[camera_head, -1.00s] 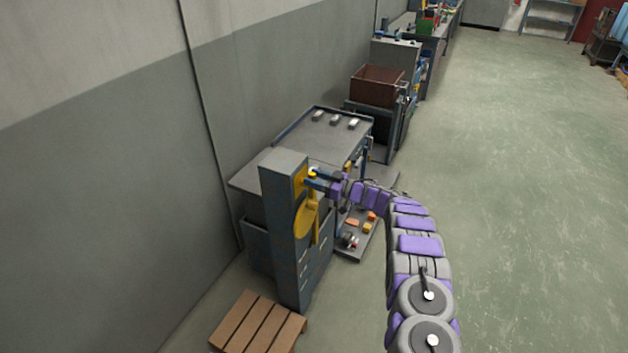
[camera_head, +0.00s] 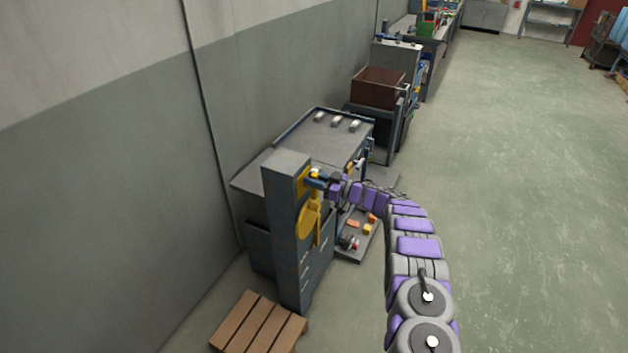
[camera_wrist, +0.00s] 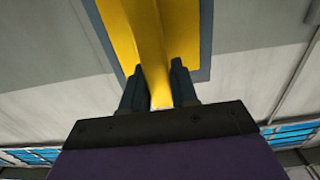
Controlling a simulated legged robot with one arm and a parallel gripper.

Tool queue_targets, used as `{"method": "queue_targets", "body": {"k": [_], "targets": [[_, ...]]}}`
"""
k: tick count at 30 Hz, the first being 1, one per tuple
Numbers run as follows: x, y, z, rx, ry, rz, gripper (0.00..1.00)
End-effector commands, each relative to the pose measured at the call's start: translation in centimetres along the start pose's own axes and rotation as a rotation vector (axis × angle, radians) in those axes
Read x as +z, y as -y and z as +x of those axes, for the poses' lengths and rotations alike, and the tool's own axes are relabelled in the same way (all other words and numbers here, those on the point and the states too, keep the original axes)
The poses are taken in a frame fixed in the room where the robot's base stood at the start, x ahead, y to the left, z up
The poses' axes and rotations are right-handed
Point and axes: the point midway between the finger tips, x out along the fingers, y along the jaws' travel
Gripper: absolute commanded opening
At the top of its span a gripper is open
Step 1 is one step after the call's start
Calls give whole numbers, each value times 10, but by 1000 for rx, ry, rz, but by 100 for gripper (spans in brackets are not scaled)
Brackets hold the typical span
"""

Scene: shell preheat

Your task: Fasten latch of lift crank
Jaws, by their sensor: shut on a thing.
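The yellow lift crank (camera_head: 308,222) is a round yellow part on the side of a tall grey column (camera_head: 286,225) in the head view. My gripper (camera_head: 314,175) is at the top of the column, beside a yellow plate. In the wrist view, the two dark fingers of my gripper (camera_wrist: 160,90) are shut on a yellow bar (camera_wrist: 150,50), which rises between them against a yellow plate (camera_wrist: 185,25) with a grey-blue edge. I take this bar to be the latch, but the head view shows it too small to be sure.
A grey workbench (camera_head: 325,143) with small metal blocks stands behind the column. A low tray (camera_head: 350,255) with orange and yellow pieces lies right of it. A wooden pallet (camera_head: 258,325) is in front. The floor to the right (camera_head: 520,200) is clear.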

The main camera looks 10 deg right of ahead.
Motion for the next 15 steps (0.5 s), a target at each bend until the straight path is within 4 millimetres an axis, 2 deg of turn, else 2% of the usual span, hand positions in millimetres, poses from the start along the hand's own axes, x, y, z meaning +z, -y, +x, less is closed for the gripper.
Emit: {"method": "queue_targets", "body": {"k": [8, 15], "targets": [[-1, 1, 0, 2, 0, -63, 0], [-2, 6, 0, 2, -1, -228, 0]]}}
